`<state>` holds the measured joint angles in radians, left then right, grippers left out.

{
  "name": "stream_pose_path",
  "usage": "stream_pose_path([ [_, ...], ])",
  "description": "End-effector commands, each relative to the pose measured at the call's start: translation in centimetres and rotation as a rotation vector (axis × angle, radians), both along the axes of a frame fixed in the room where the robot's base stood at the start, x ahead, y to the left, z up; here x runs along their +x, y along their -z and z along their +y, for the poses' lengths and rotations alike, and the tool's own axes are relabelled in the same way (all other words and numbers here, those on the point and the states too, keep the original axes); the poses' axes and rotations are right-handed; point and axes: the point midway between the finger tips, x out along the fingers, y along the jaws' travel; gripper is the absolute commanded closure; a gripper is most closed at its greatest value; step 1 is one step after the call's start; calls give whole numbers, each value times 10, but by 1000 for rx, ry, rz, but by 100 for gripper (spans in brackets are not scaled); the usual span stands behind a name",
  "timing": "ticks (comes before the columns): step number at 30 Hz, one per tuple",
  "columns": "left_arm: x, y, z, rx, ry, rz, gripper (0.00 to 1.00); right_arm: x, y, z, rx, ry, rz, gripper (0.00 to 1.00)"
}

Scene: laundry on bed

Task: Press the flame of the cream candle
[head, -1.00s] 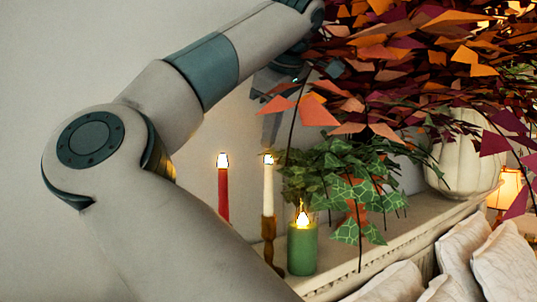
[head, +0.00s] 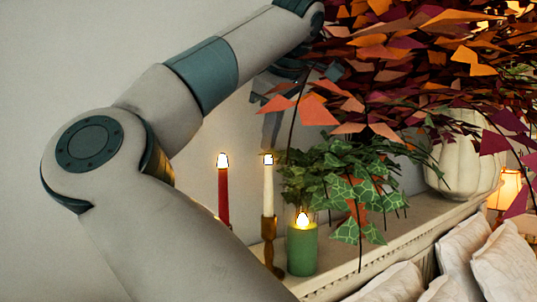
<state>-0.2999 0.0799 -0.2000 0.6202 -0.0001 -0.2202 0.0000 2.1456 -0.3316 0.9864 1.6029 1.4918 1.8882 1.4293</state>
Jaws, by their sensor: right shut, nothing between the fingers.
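The cream candle (head: 268,190) stands upright in a brass holder (head: 269,240) on the mantel-like shelf, with its flame (head: 268,159) lit. My right gripper (head: 271,143) points down from above, its fingertips just over the flame in the picture. It is shut and empty. I cannot tell whether the fingertips touch the flame. Its upper part is partly hidden by orange leaves and my arm. My left gripper is not in view.
A lit red candle (head: 223,195) stands left of the cream one, and a lit green candle (head: 302,250) to its right. Ivy (head: 345,180) and orange leaves (head: 400,60) crowd the right side. A white pumpkin vase (head: 465,160) stands farther along the shelf (head: 400,235). Pillows (head: 500,265) lie below.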

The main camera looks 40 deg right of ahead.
Motion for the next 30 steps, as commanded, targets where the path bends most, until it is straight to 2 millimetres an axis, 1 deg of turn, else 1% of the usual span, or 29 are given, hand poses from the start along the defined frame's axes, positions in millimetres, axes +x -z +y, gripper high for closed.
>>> stream_pose_path([
  [11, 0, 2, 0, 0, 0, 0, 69, 0, 4, 0, 0, 0, 0, 100],
  [19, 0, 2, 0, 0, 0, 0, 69, 0, 4, 0, 1, 0, 1, 100],
  [23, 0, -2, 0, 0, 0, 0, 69, 0, 1, 0, 1, 0, 1, 100],
  [30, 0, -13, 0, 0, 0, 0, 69, 0, -10, 0, 1, 0, 1, 100],
])
